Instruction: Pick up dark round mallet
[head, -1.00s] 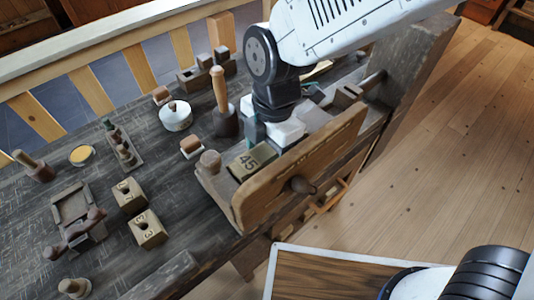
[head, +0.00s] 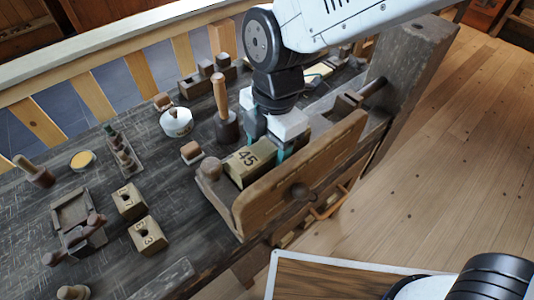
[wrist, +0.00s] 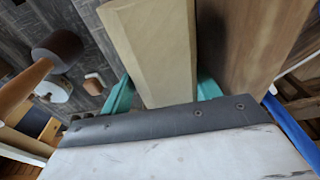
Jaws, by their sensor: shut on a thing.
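A round mallet with a dark head (head: 227,127) and a pale upright handle stands on the bench, just left of my gripper and apart from it. Its brown head (wrist: 60,48) also shows at the left of the wrist view, outside the jaws. My gripper (head: 272,140) has green fingers shut on the pale wooden block marked 45 (head: 246,161). The block (wrist: 155,45) fills the space between the fingers in the wrist view. It sits beside the wooden vise jaw. A second mallet-like tool (head: 36,172) is at the far left.
The vise jaw (head: 300,175) runs along the bench front, close to my gripper. A white lidded pot (head: 176,122), a small block (head: 191,152) and two numbered blocks stand left. A plane-like tool (head: 77,220) lies further left. Bare bench (head: 190,200) lies between.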

